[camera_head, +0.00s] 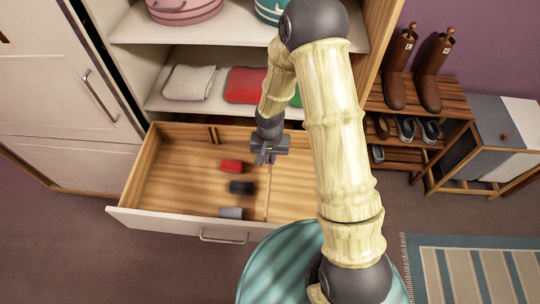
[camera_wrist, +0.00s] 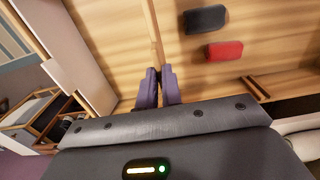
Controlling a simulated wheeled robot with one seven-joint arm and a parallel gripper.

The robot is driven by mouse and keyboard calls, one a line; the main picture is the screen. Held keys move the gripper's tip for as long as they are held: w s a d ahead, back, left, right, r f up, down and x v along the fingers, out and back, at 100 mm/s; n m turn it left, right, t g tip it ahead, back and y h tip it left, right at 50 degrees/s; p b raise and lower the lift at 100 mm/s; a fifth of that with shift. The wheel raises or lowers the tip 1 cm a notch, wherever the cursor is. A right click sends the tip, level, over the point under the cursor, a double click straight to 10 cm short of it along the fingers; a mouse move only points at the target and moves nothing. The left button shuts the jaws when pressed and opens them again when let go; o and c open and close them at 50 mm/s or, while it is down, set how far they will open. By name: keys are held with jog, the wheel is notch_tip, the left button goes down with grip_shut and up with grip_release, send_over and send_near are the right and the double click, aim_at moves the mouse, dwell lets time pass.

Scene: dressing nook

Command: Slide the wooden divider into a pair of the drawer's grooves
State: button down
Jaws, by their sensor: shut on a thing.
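The wooden divider (camera_head: 268,198) shows as a thin light strip, nearly edge-on, running front to back in the right part of the open drawer (camera_head: 165,185). My gripper (camera_head: 266,158) is shut on it near the drawer's back side. In the wrist view the divider (camera_wrist: 155,35) runs up from between my two purple fingertips (camera_wrist: 158,85). A pair of groove strips (camera_head: 214,135) shows on the back wall, left of my gripper; groove strips also show in the wrist view (camera_wrist: 255,88). My gripper hides the divider's back end, and I cannot tell whether either end sits in grooves.
A red block (camera_head: 231,166), a black block (camera_head: 241,187) and a grey block (camera_head: 231,212) lie in the drawer left of the divider. Shelves with folded cloths (camera_head: 190,82) stand behind. A shoe rack (camera_head: 415,125) stands at right. The drawer's left part is clear.

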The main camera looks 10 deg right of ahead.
jog(key=shift+f+b, duration=2.95)
jog(key=shift+f, duration=1.1)
jog(key=c, duration=1.5)
grip_release()
jog(key=shift+s+r, duration=0.1)
jog(key=shift+r+b, duration=0.3)
jog(key=shift+r, duration=0.3)
notch_tip(320, 180, up, 16)
jog(key=shift+b, duration=0.35)
jog(key=s+d+r+n+t, duration=0.2)
jog(key=s+d, duration=0.7)
jog(key=s, duration=0.2)
jog(key=shift+d+r+t, duration=0.3)
jog(key=shift+r, duration=0.1)
